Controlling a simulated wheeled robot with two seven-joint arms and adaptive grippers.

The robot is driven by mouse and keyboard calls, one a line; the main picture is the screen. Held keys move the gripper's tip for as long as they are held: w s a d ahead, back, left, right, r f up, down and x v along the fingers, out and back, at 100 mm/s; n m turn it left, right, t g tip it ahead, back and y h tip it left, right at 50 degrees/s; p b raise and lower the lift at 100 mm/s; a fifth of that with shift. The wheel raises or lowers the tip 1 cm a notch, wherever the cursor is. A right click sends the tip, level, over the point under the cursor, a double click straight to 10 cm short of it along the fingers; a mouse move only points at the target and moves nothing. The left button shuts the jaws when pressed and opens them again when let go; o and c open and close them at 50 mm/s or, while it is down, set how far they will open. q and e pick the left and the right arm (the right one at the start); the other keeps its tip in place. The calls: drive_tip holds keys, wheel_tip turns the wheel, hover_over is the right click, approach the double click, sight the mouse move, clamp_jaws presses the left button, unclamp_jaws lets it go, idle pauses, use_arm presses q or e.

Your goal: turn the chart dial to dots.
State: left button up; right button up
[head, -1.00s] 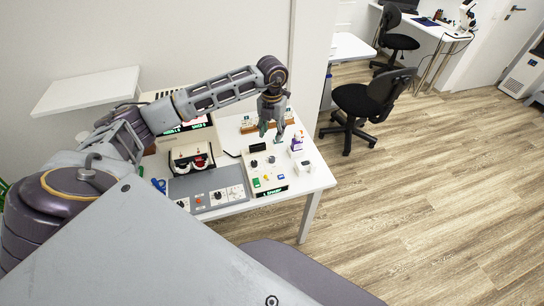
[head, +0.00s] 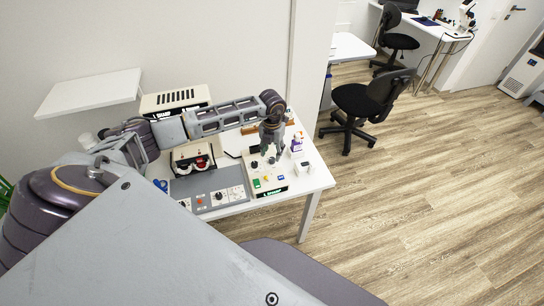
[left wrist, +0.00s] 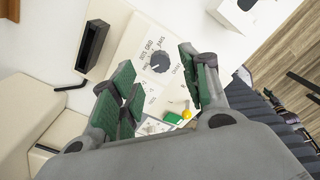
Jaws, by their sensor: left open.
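The chart dial (left wrist: 160,62) is a dark round knob with a ring of printed words on a cream control box (head: 277,187). It shows between the fingers in the left wrist view; I cannot read its setting surely. My left gripper (head: 271,153) is open above the box. In the left wrist view its green-padded fingers (left wrist: 156,72) stand apart on either side of the dial, and I see no contact. In the head view the gripper partly covers the knobs. My right gripper is not in view.
Green and yellow buttons (left wrist: 186,114) sit on the same box, near a dark display block (left wrist: 92,46). A grey panel with knobs (head: 208,190) and a cream viewer with red and dark lenses (head: 193,158) stand to the left. A small purple-and-white object (head: 297,143) is close on the right.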

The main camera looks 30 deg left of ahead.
sight(272, 159)
use_arm(q)
drive_tip(key=shift+f, duration=2)
clamp_jaws()
